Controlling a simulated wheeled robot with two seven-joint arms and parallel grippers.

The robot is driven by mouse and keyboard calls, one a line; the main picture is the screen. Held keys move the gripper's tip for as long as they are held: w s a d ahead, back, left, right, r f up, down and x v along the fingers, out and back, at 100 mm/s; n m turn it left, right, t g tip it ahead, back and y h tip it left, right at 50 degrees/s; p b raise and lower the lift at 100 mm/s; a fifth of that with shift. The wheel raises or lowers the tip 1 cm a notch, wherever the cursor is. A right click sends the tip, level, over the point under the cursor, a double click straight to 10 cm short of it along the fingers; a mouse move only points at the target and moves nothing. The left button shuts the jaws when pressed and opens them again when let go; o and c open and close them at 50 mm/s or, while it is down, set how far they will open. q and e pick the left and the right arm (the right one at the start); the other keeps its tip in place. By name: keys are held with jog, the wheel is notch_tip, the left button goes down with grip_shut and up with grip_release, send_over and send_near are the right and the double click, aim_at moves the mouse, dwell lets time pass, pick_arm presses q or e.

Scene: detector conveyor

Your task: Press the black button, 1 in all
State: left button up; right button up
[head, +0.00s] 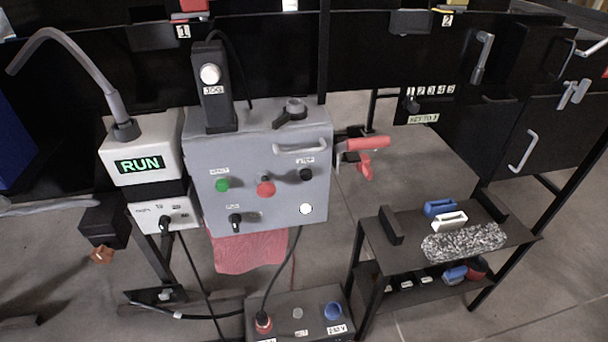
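A round black button (306,174) sits at the right of the front of the grey control box (262,199), under a small label that seems to read STOP. It stands out a little from the panel and nothing covers it. A green button (222,185) and a larger red button (265,187) are to its left. A white round button or lamp (306,209) is below it. A black selector knob (235,219) is at the lower left of the panel. Neither of my grippers is in view.
A grey handle (300,148) juts out above the black button. A red-handled clamp (366,146) is right of the box. A RUN display (140,164) stands left. A low black shelf (400,238) with blue and white pieces is at lower right. Cables hang below the box.

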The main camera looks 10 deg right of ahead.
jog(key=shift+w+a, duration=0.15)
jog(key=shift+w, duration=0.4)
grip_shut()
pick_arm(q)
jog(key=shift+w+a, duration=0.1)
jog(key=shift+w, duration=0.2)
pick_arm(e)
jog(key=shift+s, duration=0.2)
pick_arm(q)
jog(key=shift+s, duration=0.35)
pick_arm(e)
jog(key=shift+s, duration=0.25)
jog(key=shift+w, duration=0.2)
